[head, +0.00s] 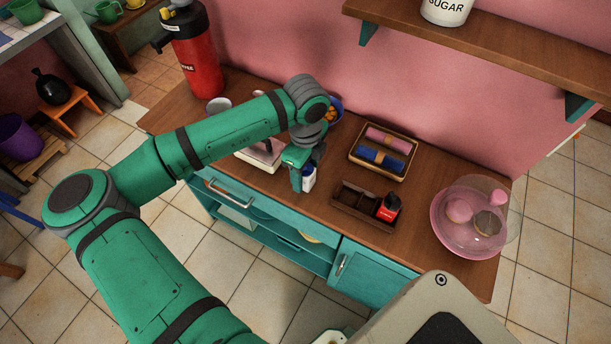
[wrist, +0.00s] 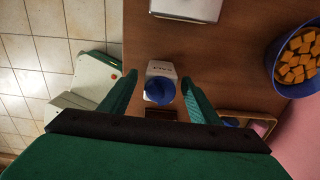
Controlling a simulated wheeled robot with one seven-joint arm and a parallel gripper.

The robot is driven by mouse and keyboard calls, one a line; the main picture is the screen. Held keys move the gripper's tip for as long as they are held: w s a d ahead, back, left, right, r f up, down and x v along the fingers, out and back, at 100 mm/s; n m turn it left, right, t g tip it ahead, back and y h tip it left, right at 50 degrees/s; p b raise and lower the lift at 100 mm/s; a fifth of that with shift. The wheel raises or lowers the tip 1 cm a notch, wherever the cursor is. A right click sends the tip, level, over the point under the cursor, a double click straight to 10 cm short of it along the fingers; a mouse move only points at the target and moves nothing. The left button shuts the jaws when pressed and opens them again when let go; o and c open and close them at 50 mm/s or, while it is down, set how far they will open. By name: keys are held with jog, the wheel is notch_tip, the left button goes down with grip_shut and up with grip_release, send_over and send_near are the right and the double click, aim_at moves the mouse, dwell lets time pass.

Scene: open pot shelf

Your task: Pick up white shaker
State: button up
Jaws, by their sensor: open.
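The white shaker (head: 309,181) stands on the wooden counter near its front edge. In the wrist view the shaker (wrist: 160,70) shows a white body with dark lettering and a blue top. My gripper (head: 302,183) is over it, pointing down, and hides part of it in the head view. In the wrist view my gripper (wrist: 159,88) is open, with one green finger on each side of the shaker. A gap shows between the shaker and each finger.
A dark wooden box (head: 361,208) with a red-labelled bottle (head: 389,207) stands to the right. Behind it is a tray (head: 382,169) of rolled cloths. A bowl of orange cubes (wrist: 297,63) stands near the wall. A covered pink dish (head: 441,238) is at the far right.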

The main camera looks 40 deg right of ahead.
jog(key=shift+f, duration=1.05)
jog(key=c, duration=1.2)
jog(key=shift+c, duration=0.2)
jog(key=shift+r, duration=0.1)
